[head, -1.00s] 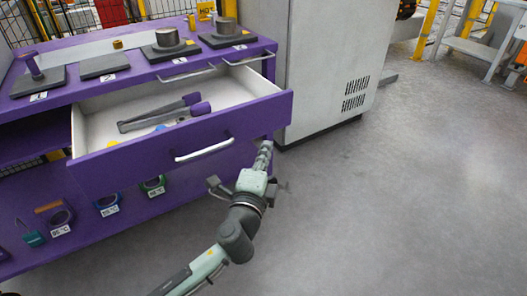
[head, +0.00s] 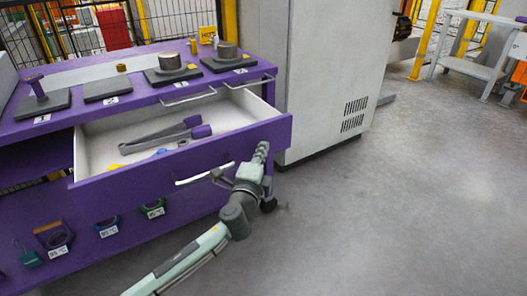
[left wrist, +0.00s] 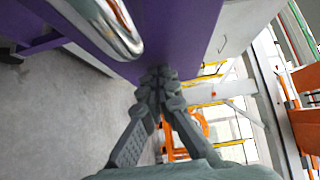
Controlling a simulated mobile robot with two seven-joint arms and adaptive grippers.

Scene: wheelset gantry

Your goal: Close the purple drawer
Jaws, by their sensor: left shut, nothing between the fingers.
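The purple drawer (head: 118,194) stands open, pulled out from the purple workbench (head: 88,118). Its white inside holds tongs with purple handles (head: 178,137) and small yellow and blue items. A silver bar handle (head: 205,173) runs across the drawer's front. My left gripper (head: 262,150) is shut and empty at the right part of the drawer front, to the right of the handle. In the left wrist view, its fingertips (left wrist: 157,76) are together close to the purple front, and the handle (left wrist: 108,22) is at upper left. Whether the fingertips touch the front I cannot tell. My right gripper is not in view.
Several dark numbered plates with metal weights (head: 172,62) stand on the bench top. Coloured rings (head: 107,226) hang on the lower front. A grey cabinet (head: 325,75) stands right of the bench. The floor (head: 400,210) to the right is clear.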

